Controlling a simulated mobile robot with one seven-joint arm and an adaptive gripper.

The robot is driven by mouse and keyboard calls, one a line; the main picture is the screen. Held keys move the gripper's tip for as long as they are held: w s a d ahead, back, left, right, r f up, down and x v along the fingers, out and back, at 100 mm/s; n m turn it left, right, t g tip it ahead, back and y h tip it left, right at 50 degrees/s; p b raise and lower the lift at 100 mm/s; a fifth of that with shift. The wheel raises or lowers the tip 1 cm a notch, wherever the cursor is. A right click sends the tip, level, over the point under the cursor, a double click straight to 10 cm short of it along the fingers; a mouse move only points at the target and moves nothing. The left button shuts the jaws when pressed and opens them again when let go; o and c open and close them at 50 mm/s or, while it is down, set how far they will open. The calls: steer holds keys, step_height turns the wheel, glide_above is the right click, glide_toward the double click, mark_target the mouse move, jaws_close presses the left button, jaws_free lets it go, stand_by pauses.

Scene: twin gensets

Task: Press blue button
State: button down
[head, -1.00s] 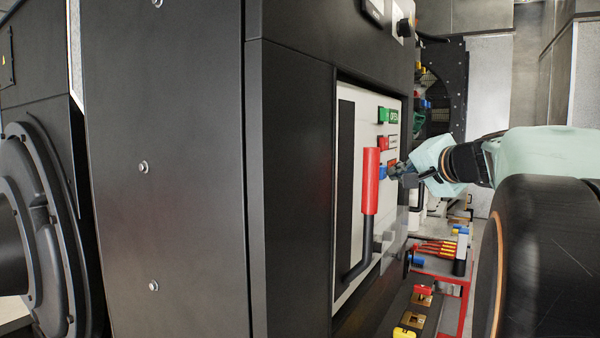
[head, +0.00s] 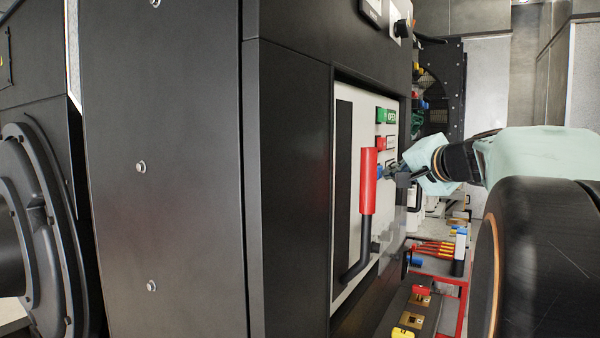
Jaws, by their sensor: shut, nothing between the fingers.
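The blue button (head: 380,171) sits on the white panel of the black cabinet, below a red button (head: 381,143) and a green button (head: 381,115). It is small here and partly covered by the red lever handle in front of it. My gripper (head: 388,170) is shut and empty, with its fingertips right at the blue button. I cannot tell whether they touch it or whether the button is pushed in.
A red lever handle (head: 368,180) on a dark bent rod stands out from the panel, close left of my fingertips. The black cabinet (head: 190,200) fills the left and middle.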

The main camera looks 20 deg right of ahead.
steer(key=shift+f, duration=0.1)
steer(key=shift+s+d+b, duration=0.45)
steer(key=shift+s+d, duration=0.05)
steer(key=shift+s, duration=0.15)
steer(key=s+d+b, duration=0.1)
steer(key=s+d, duration=0.2)
steer(key=shift+s+d, duration=0.15)
steer(key=shift+s, duration=0.25)
stand_by(0.7)
